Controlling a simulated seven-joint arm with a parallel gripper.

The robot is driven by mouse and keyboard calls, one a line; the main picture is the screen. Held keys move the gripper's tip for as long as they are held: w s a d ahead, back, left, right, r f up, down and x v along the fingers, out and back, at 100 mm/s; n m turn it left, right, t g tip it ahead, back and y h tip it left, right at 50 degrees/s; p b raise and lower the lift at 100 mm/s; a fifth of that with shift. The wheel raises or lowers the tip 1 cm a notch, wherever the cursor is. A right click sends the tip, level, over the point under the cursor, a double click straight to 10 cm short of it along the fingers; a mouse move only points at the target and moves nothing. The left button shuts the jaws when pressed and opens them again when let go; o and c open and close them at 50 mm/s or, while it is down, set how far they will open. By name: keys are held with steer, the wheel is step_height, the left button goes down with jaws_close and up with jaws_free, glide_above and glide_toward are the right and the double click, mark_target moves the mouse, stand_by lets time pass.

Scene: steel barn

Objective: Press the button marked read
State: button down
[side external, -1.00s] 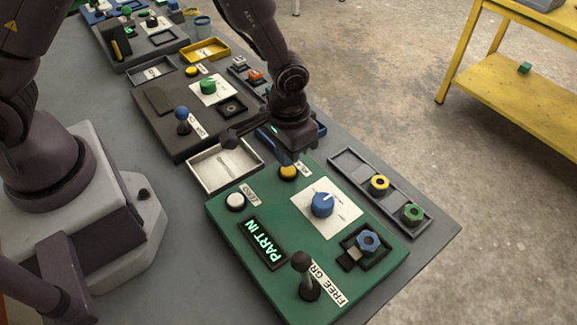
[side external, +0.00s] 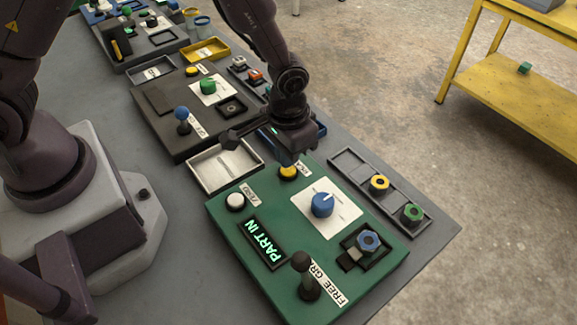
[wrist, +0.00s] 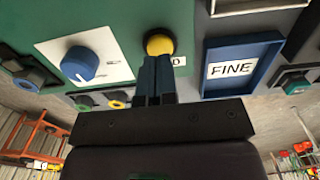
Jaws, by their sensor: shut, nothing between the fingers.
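The green panel (side external: 232,210) lies on the bench and bears two round buttons. The yellow button (side external: 288,173) is at its far edge, with a label beside it that is mostly hidden; the white button (side external: 235,202) has a label that looks like "ZERO". My gripper (side external: 287,160) points down at the yellow button, shut and empty. In the wrist view the shut fingertips (wrist: 156,60) are at the lower edge of the yellow button (wrist: 160,43) and cover most of its label (wrist: 178,61). I cannot tell whether they touch it.
The panel also has a blue knob (side external: 322,204), a black-knobbed lever (side external: 302,262) and a lit "PART IN" display (side external: 263,244). A blue "FINE" tray (wrist: 240,62) and a white tray (side external: 212,180) are close by.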

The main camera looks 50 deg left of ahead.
mark_target(288, 170)
steer(key=shift+f, duration=1.2)
steer(key=shift+r, duration=3.8)
